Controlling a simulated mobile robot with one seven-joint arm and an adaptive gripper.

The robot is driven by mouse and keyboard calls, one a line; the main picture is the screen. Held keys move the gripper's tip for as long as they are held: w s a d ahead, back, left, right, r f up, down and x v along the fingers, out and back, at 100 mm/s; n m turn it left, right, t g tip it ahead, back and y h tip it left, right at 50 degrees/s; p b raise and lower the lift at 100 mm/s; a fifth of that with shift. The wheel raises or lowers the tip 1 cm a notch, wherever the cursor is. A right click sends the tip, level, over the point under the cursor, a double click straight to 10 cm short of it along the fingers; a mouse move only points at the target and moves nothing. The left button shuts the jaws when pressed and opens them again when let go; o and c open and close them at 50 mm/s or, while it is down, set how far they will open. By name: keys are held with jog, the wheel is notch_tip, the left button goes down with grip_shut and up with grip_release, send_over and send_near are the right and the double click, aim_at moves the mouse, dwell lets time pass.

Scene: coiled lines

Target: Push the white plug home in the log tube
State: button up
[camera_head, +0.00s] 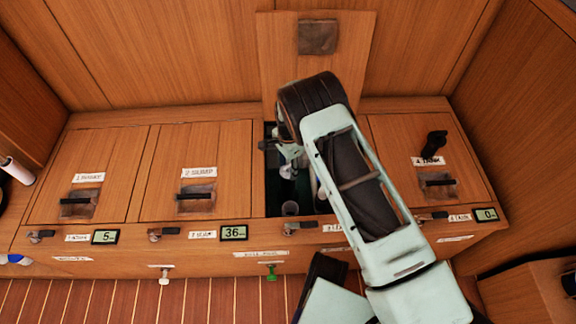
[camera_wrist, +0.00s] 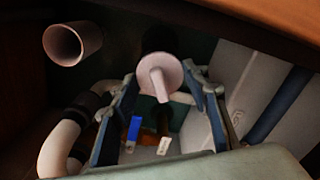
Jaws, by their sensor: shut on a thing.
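In the wrist view the white plug (camera_wrist: 160,75) shows as a pale round flange with a stem pointing toward the camera. My gripper (camera_wrist: 160,80) is shut on it, with one fingertip on each side of the flange. A dark cylinder (camera_wrist: 158,40) sits right behind the flange; I take it for the log tube, but how deep the plug sits in it is hidden. In the head view my gripper (camera_head: 286,150) is down inside the open third locker (camera_head: 272,190), and my arm covers its right part. The plug cannot be told apart clearly there.
A pale open pipe end (camera_wrist: 72,43) stands at the upper left of the wrist view, above a bent white hose (camera_wrist: 58,145). Blue and white tags (camera_wrist: 135,128) hang below the plug. The raised lid (camera_head: 315,75) stands behind the opening. Locker walls leave little side room.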

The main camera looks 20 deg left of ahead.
jog(key=shift+f, duration=0.25)
jog(key=shift+f, duration=0.15)
jog(key=o, duration=1.4)
jog(key=shift+o, duration=0.3)
jog(key=o, duration=0.3)
jog(key=shift+r+p, duration=1.8)
jog(key=shift+r, duration=1.75)
